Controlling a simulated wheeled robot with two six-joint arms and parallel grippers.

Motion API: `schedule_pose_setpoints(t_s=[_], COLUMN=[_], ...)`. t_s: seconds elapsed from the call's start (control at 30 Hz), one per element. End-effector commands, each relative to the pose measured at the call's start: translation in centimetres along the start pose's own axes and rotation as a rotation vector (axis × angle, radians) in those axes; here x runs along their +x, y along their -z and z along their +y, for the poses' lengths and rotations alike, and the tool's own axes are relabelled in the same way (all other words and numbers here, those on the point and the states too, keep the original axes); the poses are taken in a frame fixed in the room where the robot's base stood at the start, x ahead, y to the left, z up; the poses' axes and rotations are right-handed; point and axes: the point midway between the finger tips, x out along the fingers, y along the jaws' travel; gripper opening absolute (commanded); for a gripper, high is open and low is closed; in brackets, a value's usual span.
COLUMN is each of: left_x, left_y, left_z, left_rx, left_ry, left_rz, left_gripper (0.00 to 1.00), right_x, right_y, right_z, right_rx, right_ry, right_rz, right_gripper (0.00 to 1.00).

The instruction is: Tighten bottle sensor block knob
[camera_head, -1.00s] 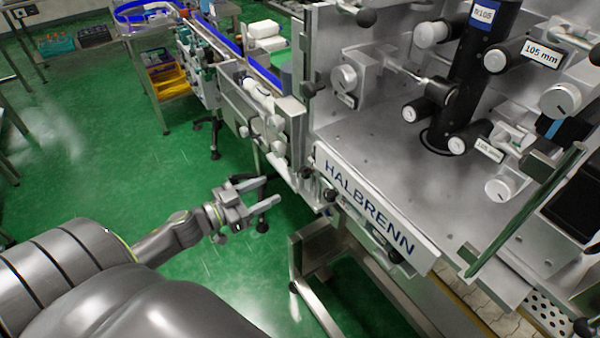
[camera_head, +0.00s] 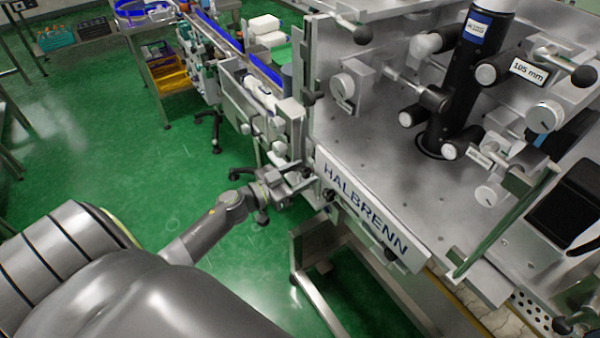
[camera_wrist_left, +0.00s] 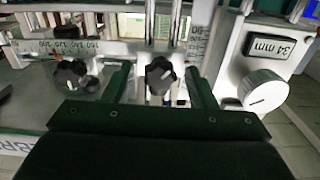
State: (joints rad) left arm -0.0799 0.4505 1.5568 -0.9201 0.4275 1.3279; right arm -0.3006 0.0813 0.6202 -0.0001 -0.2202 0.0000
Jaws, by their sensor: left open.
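My left gripper (camera_head: 300,178) is open and empty in the head view, close to the front left corner of the HALBRENN machine. In the left wrist view the same gripper (camera_wrist_left: 158,78) has its two dark fingers spread, with a black lobed knob (camera_wrist_left: 160,74) showing between them. This knob has a pale pointer mark; I cannot tell how far ahead of the fingertips it is. A second black knob (camera_wrist_left: 71,75) is left of the fingers, beside a printed scale. I cannot tell which knob belongs to the bottle sensor block. My right gripper is not in view.
The HALBRENN front plate (camera_head: 365,210) is just right of my gripper. The conveyor (camera_head: 265,72) extends behind it. Green floor (camera_head: 110,150) is clear on the left.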

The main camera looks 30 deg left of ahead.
Motion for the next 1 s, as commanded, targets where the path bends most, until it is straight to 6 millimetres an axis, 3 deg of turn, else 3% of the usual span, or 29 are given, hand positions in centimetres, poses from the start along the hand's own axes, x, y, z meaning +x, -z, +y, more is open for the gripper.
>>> schedule_pose_setpoints(t_s=[0.13, 0.47, 0.77, 1.0], left_x=[-0.02, -0.04, -0.05, -0.05], left_y=[-0.01, 0.00, 0.03, 0.04], left_z=[0.00, 0.00, -0.01, -0.01], left_rx=[0.000, 0.001, 0.036, 0.170], left_ry=[0.000, 0.000, 0.000, 0.001], left_rz=[0.000, 0.000, 0.000, -0.001], left_gripper=[0.50, 0.07, 0.07, 0.07], right_x=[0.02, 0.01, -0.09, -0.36], right_y=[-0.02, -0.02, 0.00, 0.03], right_z=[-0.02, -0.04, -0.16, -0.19], right_rx=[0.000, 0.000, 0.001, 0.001], right_ry=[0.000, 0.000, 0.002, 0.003], right_rz=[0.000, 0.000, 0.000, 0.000], right_gripper=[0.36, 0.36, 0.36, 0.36])
